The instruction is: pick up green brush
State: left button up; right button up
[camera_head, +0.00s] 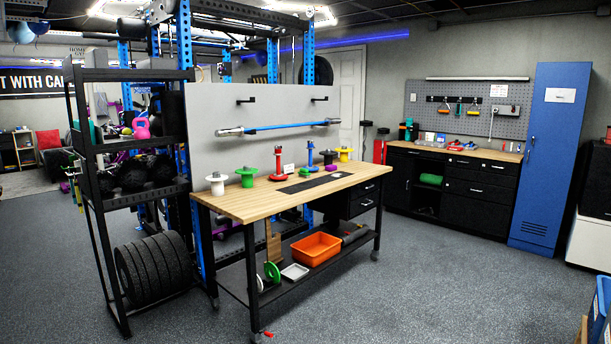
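I cannot pick out a green brush for certain. Small tools hang on the grey pegboard (425,110) at the back right, one of them a green-handled tool (473,107); it is too small to tell if it is a brush. A green item (431,179) lies in the open shelf of the black cabinet (480,188). On the wooden workbench (265,199) stands a green spool-like piece (246,177). A green round piece (272,271) is on the bench's lower shelf. Neither of my grippers is in view.
A black rack (108,230) with weight plates stands left of the workbench. An orange bin (315,249) and a small grey tray (295,271) sit on the lower shelf. A blue locker (549,155) stands at right. The floor (440,290) between bench and cabinet is clear.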

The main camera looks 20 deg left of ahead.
aim_at(304, 173)
jog(key=i+u, duration=0.2)
jog(key=i, duration=2.7)
